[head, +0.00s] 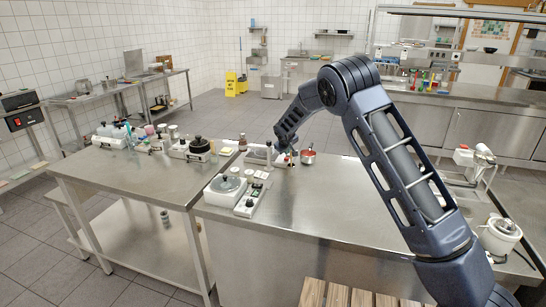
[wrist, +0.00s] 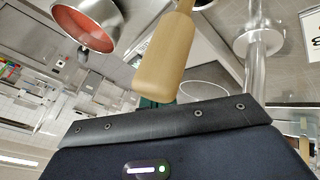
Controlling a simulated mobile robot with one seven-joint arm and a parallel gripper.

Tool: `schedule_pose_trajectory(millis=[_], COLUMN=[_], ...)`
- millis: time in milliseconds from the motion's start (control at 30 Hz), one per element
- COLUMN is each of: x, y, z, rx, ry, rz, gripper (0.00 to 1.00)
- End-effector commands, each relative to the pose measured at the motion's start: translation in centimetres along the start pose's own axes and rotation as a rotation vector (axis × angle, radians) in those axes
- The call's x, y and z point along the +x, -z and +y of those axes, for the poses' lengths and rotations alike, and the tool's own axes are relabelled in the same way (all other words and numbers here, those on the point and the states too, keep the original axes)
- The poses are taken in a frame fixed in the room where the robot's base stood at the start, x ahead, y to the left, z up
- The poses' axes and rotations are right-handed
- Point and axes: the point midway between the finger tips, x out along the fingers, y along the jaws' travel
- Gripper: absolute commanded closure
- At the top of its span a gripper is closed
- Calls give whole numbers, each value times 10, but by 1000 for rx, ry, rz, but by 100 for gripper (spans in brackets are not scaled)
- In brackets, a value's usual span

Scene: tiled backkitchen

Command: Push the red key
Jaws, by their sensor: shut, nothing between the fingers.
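My gripper (head: 284,158) is at the far edge of the steel counter, pointing down among small items. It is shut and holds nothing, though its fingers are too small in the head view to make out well. A small red spot (head: 294,153) shows right beside it; I cannot tell whether it is the red key. In the wrist view I see my dark hand housing along the bottom, but no red key. A grey-white device with dark knobs (head: 250,200) lies on the counter, nearer than my gripper.
A small pan with a red inside (head: 308,157) stands just right of my gripper; it also shows in the wrist view (wrist: 90,22). A tan bottle-shaped thing (wrist: 165,58) is close to the wrist camera. The counter's middle (head: 320,205) is clear.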

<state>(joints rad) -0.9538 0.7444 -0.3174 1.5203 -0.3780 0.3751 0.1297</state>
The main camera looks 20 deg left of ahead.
Motion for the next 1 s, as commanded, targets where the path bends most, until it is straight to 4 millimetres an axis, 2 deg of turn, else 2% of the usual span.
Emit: schedule_pose_trajectory(millis=[700, 1000], x=[-44, -46], y=[23, 25], z=[24, 25], rx=[1, 0], ry=[0, 0], rz=[0, 0], gripper=[100, 100])
